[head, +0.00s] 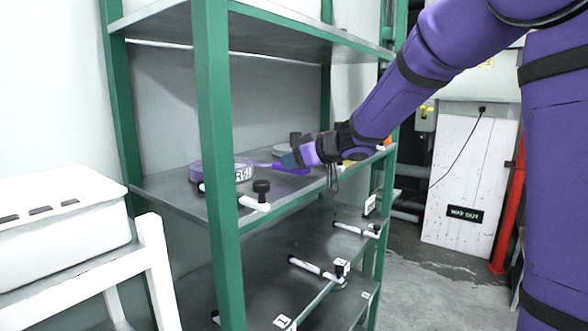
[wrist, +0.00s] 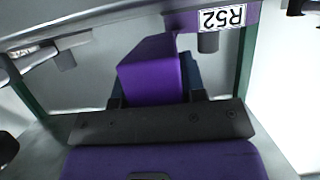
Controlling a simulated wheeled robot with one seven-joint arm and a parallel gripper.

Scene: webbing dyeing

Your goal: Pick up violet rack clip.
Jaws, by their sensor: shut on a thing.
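The violet rack clip (wrist: 150,75) is a plain violet block between my fingers in the wrist view. My gripper (head: 288,161) is shut on it at the front part of the green rack's middle shelf. In the head view a violet part of the clip (head: 291,170) shows just below the fingertips, low over the shelf. My gripper also shows in the wrist view (wrist: 155,92), with its dark fingers partly hidden by the clip. I cannot tell whether the clip touches the shelf.
A white bar with a black knob (head: 261,190) sticks out near the front post (head: 212,120). A white tub (head: 58,215) stands at the left.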

